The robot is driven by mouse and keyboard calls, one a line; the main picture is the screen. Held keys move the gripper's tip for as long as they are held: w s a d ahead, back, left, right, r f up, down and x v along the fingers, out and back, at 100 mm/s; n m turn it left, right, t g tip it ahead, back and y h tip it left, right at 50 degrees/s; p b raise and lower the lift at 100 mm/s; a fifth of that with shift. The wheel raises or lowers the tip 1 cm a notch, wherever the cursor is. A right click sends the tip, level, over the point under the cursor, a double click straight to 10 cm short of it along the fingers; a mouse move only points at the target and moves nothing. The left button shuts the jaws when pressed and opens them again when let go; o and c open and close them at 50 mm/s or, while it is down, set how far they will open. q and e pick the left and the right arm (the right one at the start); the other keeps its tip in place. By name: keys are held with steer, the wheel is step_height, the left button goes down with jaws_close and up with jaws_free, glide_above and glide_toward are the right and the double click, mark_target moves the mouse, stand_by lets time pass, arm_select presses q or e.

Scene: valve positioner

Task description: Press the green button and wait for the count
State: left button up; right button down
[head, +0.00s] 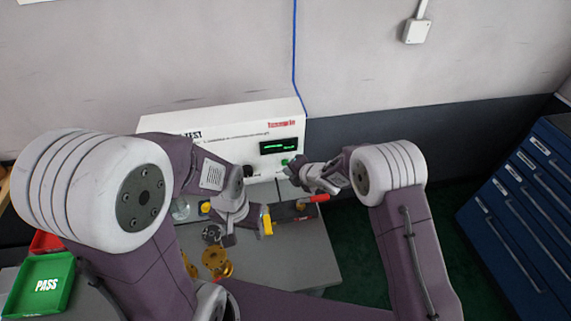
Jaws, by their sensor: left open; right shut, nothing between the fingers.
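The white test unit (225,122) stands against the wall, with a dark display (278,146) showing green characters too small to read. The green button (285,162) shows just below the display. My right gripper (289,174) is shut and empty, its tips close to the button. I cannot tell whether they touch it. My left gripper (244,230) is open over the bench, beside a yellow part (266,221).
Brass parts (214,258) lie on the grey bench (300,260). A red handle (319,198) sticks out under my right gripper. A green PASS tray (40,285) and a red tray (45,241) are at the left. A blue drawer cabinet (525,210) stands right.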

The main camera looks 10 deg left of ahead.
stand_by(0.7)
steer(key=shift+w+a, duration=0.15)
steer(key=shift+w, duration=0.25)
steer(key=shift+w+a+p, duration=0.2)
steer(key=shift+w+p, duration=0.2)
steer(key=shift+p, duration=0.15)
stand_by(0.4)
steer(key=shift+s+d+b, duration=0.35)
steer(key=shift+s+b, duration=0.45)
steer(key=shift+b, duration=0.15)
